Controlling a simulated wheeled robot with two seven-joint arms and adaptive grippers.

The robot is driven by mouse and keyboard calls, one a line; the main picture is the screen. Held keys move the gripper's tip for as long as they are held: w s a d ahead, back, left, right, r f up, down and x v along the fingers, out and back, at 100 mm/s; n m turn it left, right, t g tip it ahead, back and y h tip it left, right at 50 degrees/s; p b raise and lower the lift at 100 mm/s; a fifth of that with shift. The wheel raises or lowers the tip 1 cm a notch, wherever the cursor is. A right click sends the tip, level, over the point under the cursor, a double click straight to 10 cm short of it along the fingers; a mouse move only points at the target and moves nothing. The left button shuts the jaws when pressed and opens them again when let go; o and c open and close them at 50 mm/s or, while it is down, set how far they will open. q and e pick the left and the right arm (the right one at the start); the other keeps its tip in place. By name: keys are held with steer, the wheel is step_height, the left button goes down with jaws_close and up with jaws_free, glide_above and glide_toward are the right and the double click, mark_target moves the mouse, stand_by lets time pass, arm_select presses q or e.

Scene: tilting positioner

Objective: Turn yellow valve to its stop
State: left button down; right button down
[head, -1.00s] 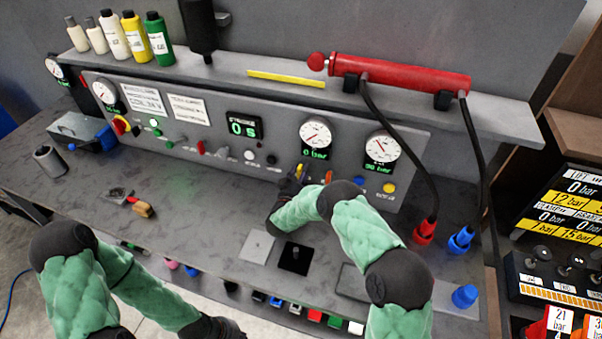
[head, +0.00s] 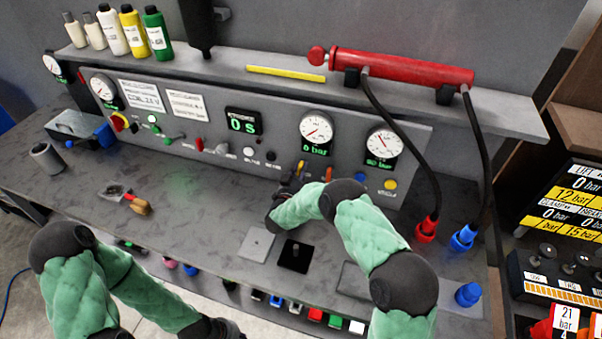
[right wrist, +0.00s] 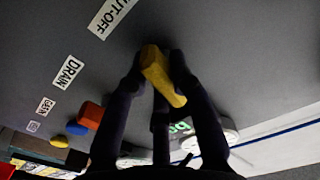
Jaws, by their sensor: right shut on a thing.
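The yellow valve handle (head: 299,168) sits low on the grey panel, under the left of the two right-hand gauges. In the right wrist view the yellow handle (right wrist: 162,75) stands out from the panel near a SHUT-OFF label (right wrist: 108,17). My right gripper (right wrist: 155,82) is shut on this handle, with dark fingers on both sides of it. In the head view my right gripper (head: 289,184) is small, dark and partly hidden by its own arm. My left gripper (head: 228,329) is at the bottom edge, mostly cut off, and its fingers cannot be made out.
An orange handle (head: 328,174) stands just right of the yellow one; its label in the wrist view reads DRAIN. A gauge (head: 316,127) is above the valve. Hoses hang from a red cylinder (head: 405,73) at right. A brush (head: 139,206) lies on the bench.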

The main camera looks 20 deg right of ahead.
steer(key=m+b, duration=0.4)
steer(key=b, duration=0.1)
steer(key=m+b, duration=0.5)
steer(key=b, duration=0.1)
steer(key=m+b, duration=0.5)
steer(key=b, duration=0.1)
steer(key=shift+w+a+f, duration=0.15)
steer(key=shift+f, duration=0.25)
steer(key=shift+r+m+b, duration=0.2)
steer(key=shift+m+b, duration=0.9)
steer(key=shift+b, duration=0.2)
steer(key=c, duration=1.1)
jaws_free()
steer(key=shift+o, duration=0.2)
steer(key=v, duration=1.2)
